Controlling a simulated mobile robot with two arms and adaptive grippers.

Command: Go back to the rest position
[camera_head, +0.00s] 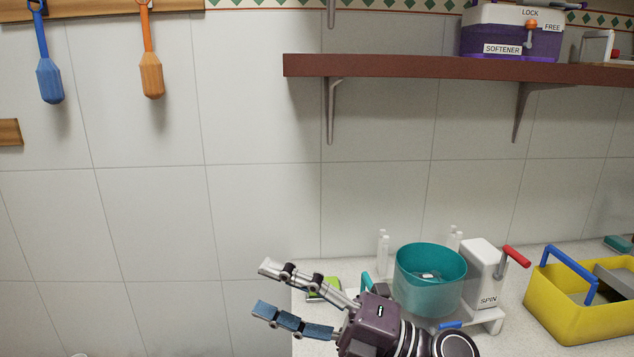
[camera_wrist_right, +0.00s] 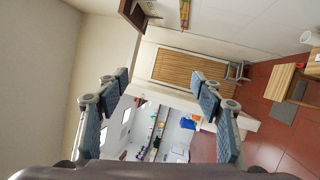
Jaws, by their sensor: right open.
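My right gripper (camera_head: 262,288) is in the lower middle of the head view, with its fingers spread and pointing left. Nothing is between the fingers. In the right wrist view the same gripper (camera_wrist_right: 165,100) shows its two blue-padded fingers wide apart, with the far side of the room between them. The right gripper is in front of the left end of the counter in the head view and hides part of it. My left gripper is in neither view.
A teal tub (camera_head: 430,280) stands on the counter (camera_head: 508,318) beside a white box marked SPIN (camera_head: 482,272). A yellow basket (camera_head: 580,322) with a blue handle is to the right. A brown shelf (camera_head: 420,68) holds a purple softener box (camera_head: 512,38). The wall area left of the gripper is free.

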